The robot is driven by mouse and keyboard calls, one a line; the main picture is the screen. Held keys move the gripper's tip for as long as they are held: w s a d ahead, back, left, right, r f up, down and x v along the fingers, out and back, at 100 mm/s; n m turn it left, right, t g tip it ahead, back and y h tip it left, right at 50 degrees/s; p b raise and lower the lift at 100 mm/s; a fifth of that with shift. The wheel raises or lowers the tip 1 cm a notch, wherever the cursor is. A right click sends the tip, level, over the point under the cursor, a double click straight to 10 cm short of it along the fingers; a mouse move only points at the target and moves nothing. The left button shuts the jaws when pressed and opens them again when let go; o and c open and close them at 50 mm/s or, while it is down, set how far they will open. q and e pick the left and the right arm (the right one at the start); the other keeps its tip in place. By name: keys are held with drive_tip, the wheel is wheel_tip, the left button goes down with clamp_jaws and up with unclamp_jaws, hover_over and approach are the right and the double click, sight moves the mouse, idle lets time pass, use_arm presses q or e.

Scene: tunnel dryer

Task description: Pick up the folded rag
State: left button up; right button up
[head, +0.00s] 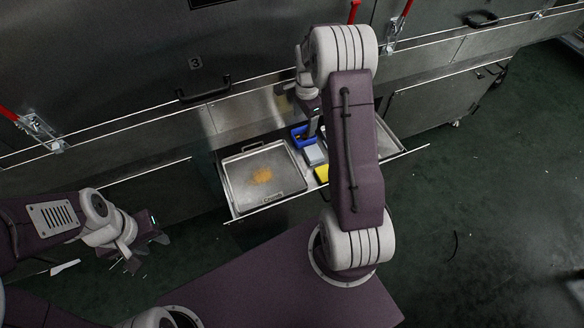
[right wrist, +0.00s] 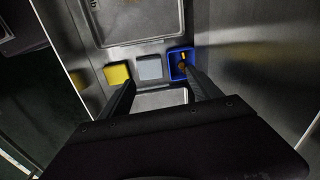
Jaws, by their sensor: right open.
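A grey-blue flat square, which looks like the folded rag (head: 314,155), lies in the pulled-out drawer between a blue box and a yellow square. It also shows in the right wrist view (right wrist: 149,69). My right gripper (right wrist: 160,78) is open and empty above the drawer, its fingers on either side of the rag in that picture; the gap in height is hard to tell. In the head view my right arm partly hides this gripper (head: 311,128). My left gripper (head: 149,250) hangs at the lower left, its fingers apart and empty, away from the drawer.
The blue box (head: 299,140) holds something orange, seen in the right wrist view (right wrist: 182,66). The yellow square (head: 321,174) lies on the rag's other side. A metal tray (head: 235,187) with an orange-brown stain fills the drawer's left part. The dryer wall (head: 150,70) rises behind.

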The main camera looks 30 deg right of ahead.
drive_tip(key=b, duration=0.3)
approach(314, 152)
drive_tip(key=shift+w+a+f+m+g, duration=0.3)
drive_tip(key=shift+w+a+f+g, duration=0.1)
drive_tip(key=shift+w+a, duration=0.2)
drive_tip(key=shift+s+d+f, duration=0.15)
drive_tip(key=shift+s+d, duration=0.05)
drive_tip(key=shift+d, duration=0.05)
drive_tip(key=shift+f+b, duration=0.8)
drive_tip(key=shift+f, duration=1)
drive_tip(key=f+b, duration=0.2)
drive_tip(key=f, duration=0.1)
drive_tip(key=f+b, duration=0.1)
drive_tip(key=f, duration=0.1)
drive_tip(key=shift+d+f, duration=0.15)
drive_tip(key=shift+d, duration=0.2)
use_arm(q)
wheel_tip(314, 152, down, 10)
use_arm(e)
drive_tip(key=c, duration=1)
